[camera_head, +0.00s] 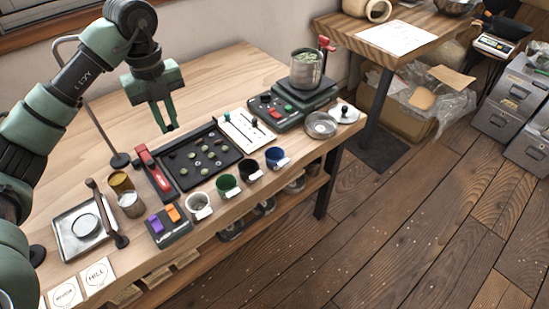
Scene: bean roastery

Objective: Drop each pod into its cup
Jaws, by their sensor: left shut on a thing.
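A black tray (176,178) on the wooden table holds several small round pods, some pale green (193,173) and some dark or brownish. Along the table's front edge stand a white cup (197,203), a green cup (227,185), a black cup (249,170) and a blue cup (275,157), each with a small white tag in front. My left gripper (166,127) is above the table, behind the tray and clear of the cups. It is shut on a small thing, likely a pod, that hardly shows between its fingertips. My right gripper is not in view.
Right of the tray are a white board (243,133) and a scale with a metal pot (306,70). Left are a red-handled tool (155,172), a small jar (131,204), a metal tray (62,242) and a box with purple and orange blocks (172,236).

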